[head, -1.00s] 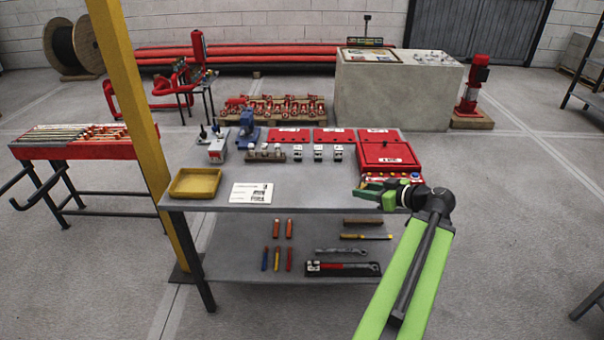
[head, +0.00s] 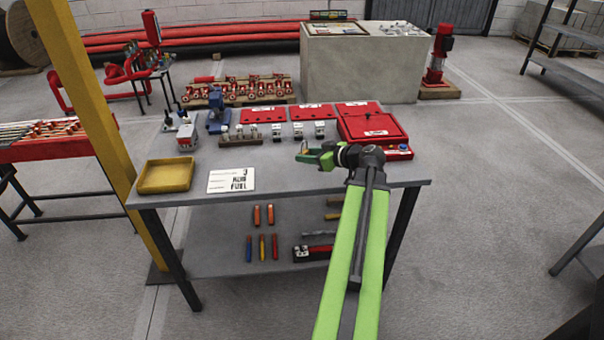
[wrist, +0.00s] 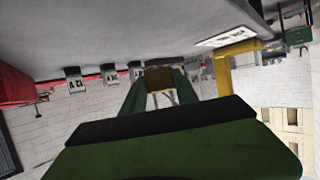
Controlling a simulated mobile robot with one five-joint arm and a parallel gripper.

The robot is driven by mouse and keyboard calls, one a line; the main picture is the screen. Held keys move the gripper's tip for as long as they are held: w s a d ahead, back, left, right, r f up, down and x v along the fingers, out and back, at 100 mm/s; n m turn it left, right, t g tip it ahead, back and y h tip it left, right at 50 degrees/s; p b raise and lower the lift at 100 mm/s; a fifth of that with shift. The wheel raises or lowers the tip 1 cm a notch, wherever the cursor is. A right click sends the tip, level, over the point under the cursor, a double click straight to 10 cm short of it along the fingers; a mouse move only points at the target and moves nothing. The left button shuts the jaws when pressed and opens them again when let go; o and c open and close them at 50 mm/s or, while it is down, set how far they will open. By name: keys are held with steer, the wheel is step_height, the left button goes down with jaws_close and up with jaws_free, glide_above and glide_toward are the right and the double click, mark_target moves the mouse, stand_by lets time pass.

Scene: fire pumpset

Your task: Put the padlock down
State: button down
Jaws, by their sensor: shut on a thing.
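My gripper (head: 307,155) is above the right half of the table's grey top (head: 290,180), pointing left. In the wrist view its green jaws (wrist: 160,98) are shut on the padlock (wrist: 159,77), a small brownish body with a thin grey shackle. In the head view the padlock is too small to make out clearly at the fingertips. A yellow tray (head: 147,187) sits at the table's left front corner, apart from my gripper. A white printed card (head: 231,181) lies to the tray's right.
Several white numbered blocks (head: 276,132) stand behind my gripper. Red panels (head: 311,112) lie at the back and a red box (head: 345,128) stands at the right. A yellow post (head: 83,95) rises at the left. The tabletop between card and gripper is clear.

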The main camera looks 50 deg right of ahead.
mark_target(302, 171)
steer(key=shift+w+f, duration=0.6)
steer(key=shift+w, duration=0.2)
steer(key=shift+w+a, duration=0.2)
steer(key=shift+w, duration=0.1)
step_height(302, 171, down, 4)
steer(key=b, duration=0.4)
steer(key=shift+f+b, duration=0.2)
steer(key=shift+b, duration=0.2)
steer(key=shift+r, duration=0.25)
steer(key=shift+f, duration=0.15)
steer(key=c, duration=0.9)
jaws_free()
